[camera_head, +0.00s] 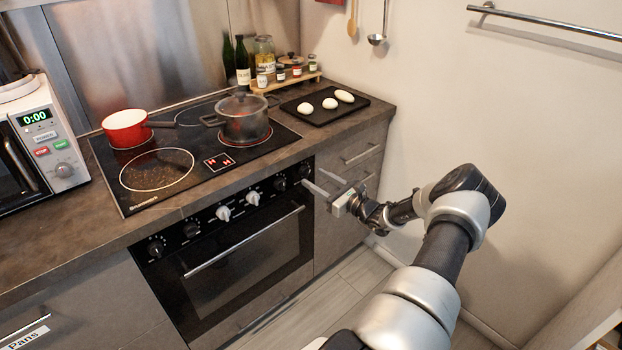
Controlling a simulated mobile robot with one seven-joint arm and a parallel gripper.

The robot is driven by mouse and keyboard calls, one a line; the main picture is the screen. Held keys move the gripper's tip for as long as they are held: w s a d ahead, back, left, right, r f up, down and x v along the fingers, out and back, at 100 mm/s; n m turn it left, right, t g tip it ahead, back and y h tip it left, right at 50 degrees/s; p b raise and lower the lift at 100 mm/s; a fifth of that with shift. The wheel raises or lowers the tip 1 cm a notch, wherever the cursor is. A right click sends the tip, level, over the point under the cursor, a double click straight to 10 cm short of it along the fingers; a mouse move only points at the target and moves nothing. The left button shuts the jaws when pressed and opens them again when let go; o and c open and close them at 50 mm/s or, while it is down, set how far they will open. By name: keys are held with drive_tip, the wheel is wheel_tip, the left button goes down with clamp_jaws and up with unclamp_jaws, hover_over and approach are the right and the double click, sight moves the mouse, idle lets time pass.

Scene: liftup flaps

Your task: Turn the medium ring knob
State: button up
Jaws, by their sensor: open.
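A row of several round knobs runs along the black front panel of the oven (252,255). Two are white, a left white knob (222,213) and a right white knob (252,197); the others are black, including one at the far right end (304,170). I cannot tell which belongs to the medium ring. My gripper (312,177) is open, its two fingers pointing left toward the right end of the panel, close to the rightmost black knob. Contact cannot be made out. Nothing shows between the fingers.
The oven handle (245,242) sticks out below the knobs. A black tray (325,107) with white egg-like items lies at right. The floor in front is clear.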

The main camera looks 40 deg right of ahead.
sight(311, 175)
drive_tip(key=shift+w+a, duration=0.15)
drive_tip(key=shift+w, duration=0.65)
drive_tip(key=shift+w+a, duration=0.1)
drive_tip(key=shift+w, duration=0.65)
drive_tip(key=shift+c, duration=0.2)
drive_tip(key=c, duration=1)
drive_tip(key=shift+n, duration=2.9)
drive_tip(key=o, duration=1)
drive_tip(key=shift+r, duration=0.1)
